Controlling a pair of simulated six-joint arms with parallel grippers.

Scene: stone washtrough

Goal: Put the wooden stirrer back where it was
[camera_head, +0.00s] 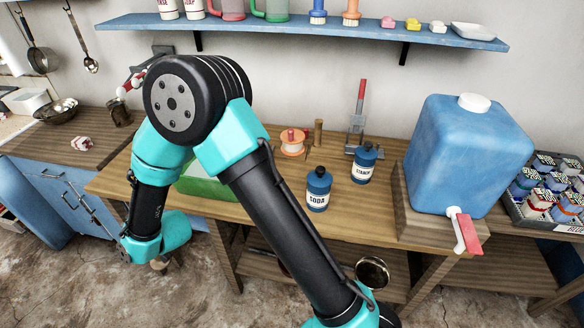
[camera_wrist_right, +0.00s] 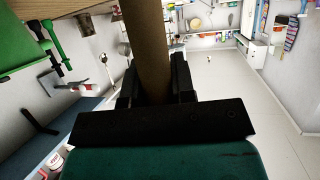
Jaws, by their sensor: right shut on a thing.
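The wooden stirrer shows in the right wrist view as a thick round brown shaft (camera_wrist_right: 147,45). It runs from the top edge of the picture down between the fingers of my right gripper (camera_wrist_right: 155,88), which is shut on it. The shaft's ends are out of that picture. In the head view my right arm bends over the table, and its teal wrist hangs at the lower left by the table's front edge. The fingers and most of the stirrer are hidden there. My left gripper is in neither view.
A blue shelf (camera_head: 300,27) runs above.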

